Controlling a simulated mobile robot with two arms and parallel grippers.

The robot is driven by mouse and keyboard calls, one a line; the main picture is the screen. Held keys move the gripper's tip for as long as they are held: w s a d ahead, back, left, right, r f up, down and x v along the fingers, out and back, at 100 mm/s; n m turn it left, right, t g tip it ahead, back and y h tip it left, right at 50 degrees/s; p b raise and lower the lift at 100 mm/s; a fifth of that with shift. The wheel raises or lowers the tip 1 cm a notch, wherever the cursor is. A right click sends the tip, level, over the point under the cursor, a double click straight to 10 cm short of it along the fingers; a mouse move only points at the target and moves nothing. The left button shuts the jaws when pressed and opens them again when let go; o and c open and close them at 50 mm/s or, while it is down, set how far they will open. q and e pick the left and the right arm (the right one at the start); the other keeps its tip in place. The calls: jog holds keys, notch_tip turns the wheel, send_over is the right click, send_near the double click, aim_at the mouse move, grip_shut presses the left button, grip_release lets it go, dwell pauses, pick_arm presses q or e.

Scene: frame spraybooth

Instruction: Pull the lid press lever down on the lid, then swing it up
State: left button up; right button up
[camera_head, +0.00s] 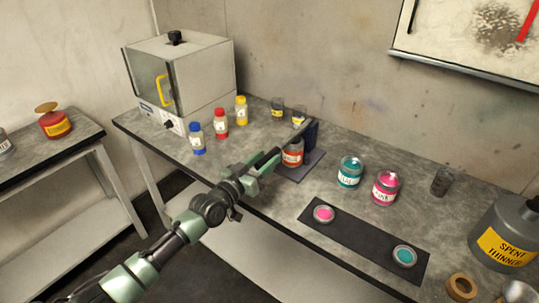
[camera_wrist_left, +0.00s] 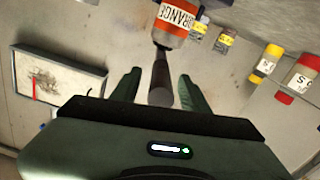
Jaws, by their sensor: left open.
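The lid press (camera_head: 311,137) stands on the bench with a dark upright post and a flat dark base. An orange-labelled can (camera_head: 292,153) sits on its base. The lever (camera_head: 270,158) is a dark bar reaching from the press toward me, sloping down toward my gripper. My left gripper (camera_head: 262,171) is at the lever's near end. In the left wrist view the lever's round grip (camera_wrist_left: 161,82) lies between my open fingers, with a gap on each side. The can (camera_wrist_left: 175,22) shows beyond it. The can's lid is hard to make out. My right gripper is not in view.
Blue, red and yellow bottles (camera_head: 220,124) stand left of the press, before a glass-fronted cabinet (camera_head: 180,80). Teal (camera_head: 349,172) and pink (camera_head: 386,187) jars stand to the right. A dark mat (camera_head: 360,240) with two lids lies near the front edge.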

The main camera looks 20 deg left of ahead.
aim_at(286, 143)
pick_arm(q)
jog(key=shift+x, duration=1.15)
grip_shut()
dwell(0.6)
